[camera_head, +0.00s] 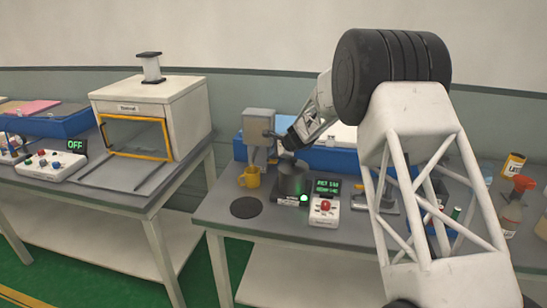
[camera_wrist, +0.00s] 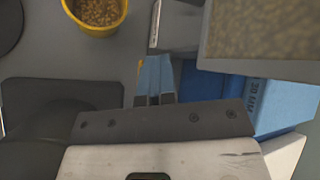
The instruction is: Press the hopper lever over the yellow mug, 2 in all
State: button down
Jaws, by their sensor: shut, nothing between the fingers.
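The grey hopper (camera_head: 259,122) stands at the back left of the right-hand table. In the wrist view its open top (camera_wrist: 260,32) is full of brown pellets. The yellow mug (camera_head: 250,178) stands on the table below the hopper. In the wrist view the mug (camera_wrist: 97,14) holds brown pellets and is cut by the top edge. My gripper (camera_head: 283,142) is shut and empty, close to the right side of the hopper. Its fingertips (camera_wrist: 155,65) point toward the hopper housing. I cannot make out the lever clearly, nor whether the fingers touch it.
A dark pot (camera_head: 292,178) stands right of the mug, with a control box with a red button (camera_head: 325,210) and a green display (camera_head: 327,187) close by. A black round pad (camera_head: 246,208) lies in front. A blue bin (camera_head: 335,158) is behind. Bottles (camera_head: 512,213) stand far right.

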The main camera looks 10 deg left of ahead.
aim_at(274, 161)
jog(key=shift+r, duration=1.55)
jog(key=shift+r, duration=2.55)
